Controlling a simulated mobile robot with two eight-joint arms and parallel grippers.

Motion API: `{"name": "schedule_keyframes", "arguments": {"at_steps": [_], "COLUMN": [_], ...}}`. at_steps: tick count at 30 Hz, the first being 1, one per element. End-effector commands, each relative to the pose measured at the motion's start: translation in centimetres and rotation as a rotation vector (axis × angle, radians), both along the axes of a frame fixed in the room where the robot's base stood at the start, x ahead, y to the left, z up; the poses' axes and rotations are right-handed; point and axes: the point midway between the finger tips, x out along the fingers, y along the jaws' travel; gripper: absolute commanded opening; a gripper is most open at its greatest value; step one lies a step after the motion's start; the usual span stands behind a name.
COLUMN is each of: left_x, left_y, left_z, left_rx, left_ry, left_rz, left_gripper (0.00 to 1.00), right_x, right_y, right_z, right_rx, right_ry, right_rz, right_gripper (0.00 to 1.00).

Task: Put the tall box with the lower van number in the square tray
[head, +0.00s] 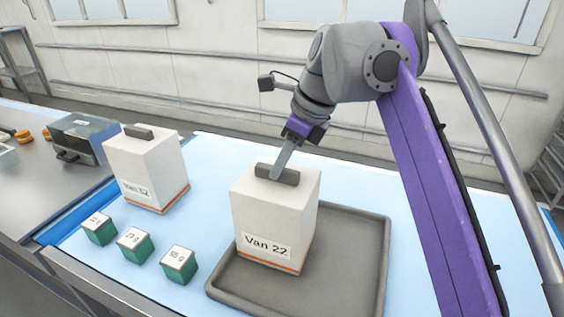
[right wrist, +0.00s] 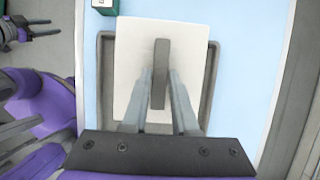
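A tall white box labelled "Van 22" (head: 265,222), with an orange band at its foot and a grey handle on top, stands upright within the grey square tray (head: 345,300). Whether its base rests fully on the tray floor is hard to tell. My right gripper (head: 277,172) is at its handle, a finger on each side; the right wrist view shows the fingers close against the handle (right wrist: 161,75). A second tall box (head: 150,170), whose label looks like "Van 52", stands on the blue mat at the left. A part that looks like my left gripper (right wrist: 42,28) shows small in the right wrist view.
Three small green boxes with white labelled tops, one of them here (head: 178,265), stand on the blue mat left of the tray. A grey and blue appliance (head: 82,138) is at the far left. The tray is clear right of the Van 22 box.

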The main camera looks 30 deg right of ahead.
Motion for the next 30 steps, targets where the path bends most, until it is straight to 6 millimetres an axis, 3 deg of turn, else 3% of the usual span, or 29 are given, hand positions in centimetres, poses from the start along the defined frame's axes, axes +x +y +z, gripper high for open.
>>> {"name": "schedule_keyframes", "arguments": {"at_steps": [1, 4, 16, 30], "left_x": [0.0, 0.0, 0.1, 1.3], "left_y": [0.0, 0.0, 0.0, 0.0], "left_z": [0.0, 0.0, 0.4, 4.3], "left_rx": [0.000, 0.000, 0.000, 0.000], "left_ry": [0.000, 0.000, -0.002, -0.024], "left_rz": [0.000, 0.000, 0.000, 0.000], "left_gripper": [0.50, 0.50, 0.50, 0.50], "right_x": [0.0, 0.0, -0.1, -2.7], "right_y": [0.0, 0.0, -0.2, -2.5], "right_z": [0.0, 0.0, 0.9, 9.7], "right_rx": [0.000, 0.000, 0.000, 0.000], "right_ry": [0.000, 0.000, 0.000, -0.002], "right_rz": [0.000, 0.000, -0.001, -0.002], "right_gripper": [0.37, 0.54, 0.54, 0.54]}}
